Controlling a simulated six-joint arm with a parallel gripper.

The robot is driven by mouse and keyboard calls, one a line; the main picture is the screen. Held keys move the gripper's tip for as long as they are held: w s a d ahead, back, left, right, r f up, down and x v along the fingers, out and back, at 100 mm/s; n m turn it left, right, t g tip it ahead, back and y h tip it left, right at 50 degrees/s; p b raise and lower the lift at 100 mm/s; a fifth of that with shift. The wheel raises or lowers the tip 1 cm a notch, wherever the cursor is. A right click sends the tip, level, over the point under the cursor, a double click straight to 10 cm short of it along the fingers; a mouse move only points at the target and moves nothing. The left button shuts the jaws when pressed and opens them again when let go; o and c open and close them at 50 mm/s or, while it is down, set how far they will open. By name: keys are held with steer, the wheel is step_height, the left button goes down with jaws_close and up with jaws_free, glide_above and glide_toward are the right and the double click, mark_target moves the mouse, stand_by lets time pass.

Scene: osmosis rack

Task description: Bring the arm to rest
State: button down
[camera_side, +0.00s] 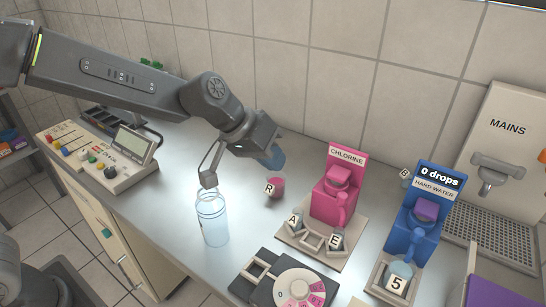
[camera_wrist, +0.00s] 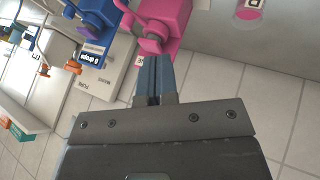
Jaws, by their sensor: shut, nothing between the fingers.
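My gripper (camera_side: 273,158) hangs above the far part of the steel counter, its blue fingers shut with nothing between them. In the wrist view the shut blue fingers (camera_wrist: 155,78) point up the picture, with the pink chlorine dispenser (camera_wrist: 160,30) beyond their tips. In the side view the gripper is to the left of the chlorine dispenser (camera_side: 337,190) and above a small pink cup (camera_side: 275,188) tagged R. It appears apart from both. My arm reaches in from the upper left.
A clear bottle (camera_side: 212,222) stands left of the gripper. The blue hard water dispenser (camera_side: 415,228) and the mains sink (camera_side: 500,180) are at the right. A dial device (camera_side: 295,288) is at the front. A control box (camera_side: 95,155) stands at the left. Counter between bottle and pink cup is bare.

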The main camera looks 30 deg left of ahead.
steer(key=shift+s+a+r, duration=0.1)
steer(key=s+a+r+y, duration=0.1)
steer(key=s+a+y, duration=0.1)
steer(key=s+a, duration=0.6)
steer(key=s+a+r+y, duration=0.2)
steer(key=s+a, duration=0.7)
steer(key=s, duration=0.5)
steer(key=shift+s+a+r+y, duration=0.15)
steer(key=shift+y, duration=0.45)
steer(key=c, duration=1.8)
jaws_free()
steer(key=shift+c, duration=0.2)
